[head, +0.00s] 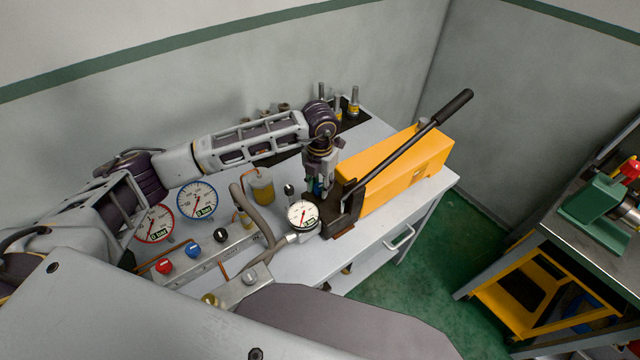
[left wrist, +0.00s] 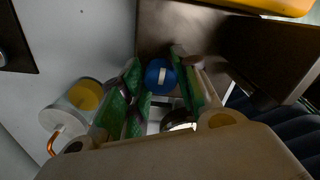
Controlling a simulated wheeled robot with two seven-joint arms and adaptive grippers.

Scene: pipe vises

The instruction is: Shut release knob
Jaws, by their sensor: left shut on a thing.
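The release knob is a round blue knob with a pale bar across it, seen in the left wrist view (left wrist: 160,76) at the pump's dark metal base. My left gripper (head: 318,186) reaches down from above at the near end of the yellow hand pump (head: 395,165). Its green-padded fingers, seen in the left wrist view (left wrist: 158,84), stand on both sides of the knob and are shut on it. In the head view the fingers mostly hide the knob. My right gripper is not in view.
The pump's long black lever (head: 420,125) slants up right beside my gripper. A round gauge (head: 303,214) with a hose stands just in front. A capped jar (head: 262,187) is to the left. A valve panel (head: 205,255) lies nearer. Green floor separates the table from a vise bench (head: 590,260).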

